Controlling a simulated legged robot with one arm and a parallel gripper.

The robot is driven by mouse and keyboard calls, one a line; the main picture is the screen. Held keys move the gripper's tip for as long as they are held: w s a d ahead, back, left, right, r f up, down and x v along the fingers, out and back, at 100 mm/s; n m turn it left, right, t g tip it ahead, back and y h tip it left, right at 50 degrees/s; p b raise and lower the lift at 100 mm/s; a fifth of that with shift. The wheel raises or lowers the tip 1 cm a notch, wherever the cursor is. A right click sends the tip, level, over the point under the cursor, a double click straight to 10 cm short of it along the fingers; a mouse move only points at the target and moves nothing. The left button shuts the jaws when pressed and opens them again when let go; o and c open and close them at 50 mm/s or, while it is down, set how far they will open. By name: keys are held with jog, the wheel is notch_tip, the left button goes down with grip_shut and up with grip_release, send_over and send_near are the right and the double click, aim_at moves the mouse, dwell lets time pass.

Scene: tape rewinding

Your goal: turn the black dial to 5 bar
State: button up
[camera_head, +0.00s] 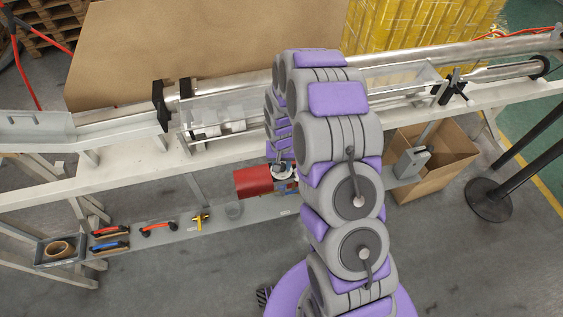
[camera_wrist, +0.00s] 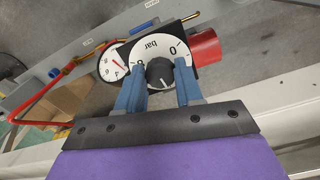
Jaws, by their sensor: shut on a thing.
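In the wrist view the black dial (camera_wrist: 159,73) sits in front of a round white scale plate (camera_wrist: 149,47) marked "bar", with a 0 at the right and another figure at the left partly covered by a finger. My gripper (camera_wrist: 160,78) has one blue finger on each side of the dial and is shut on it. The dial's exact setting is too small to read. A white round gauge (camera_wrist: 112,64) with a red needle is just left of the scale plate. In the head view my arm hides the dial and most of the gripper.
A red cylinder (camera_head: 253,180) is beside the dial unit, also in the wrist view (camera_wrist: 206,48). Tools with red and blue handles (camera_head: 110,246) and a yellow-handled item (camera_head: 201,220) lie on the low grey shelf (camera_head: 160,240). A cardboard box (camera_head: 435,170) stands at right.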

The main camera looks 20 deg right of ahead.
jog(key=m+p, duration=0.2)
jog(key=m, duration=0.4)
jog(key=shift+a+m, duration=0.1)
jog(key=shift+m, duration=0.3)
dwell(0.4)
jog(key=o, duration=1)
jog(key=shift+o, duration=0.2)
notch_tip(320, 180, up, 17)
jog(key=p, duration=0.2)
jog(key=shift+r, duration=0.15)
jog(key=shift+w+a, duration=0.1)
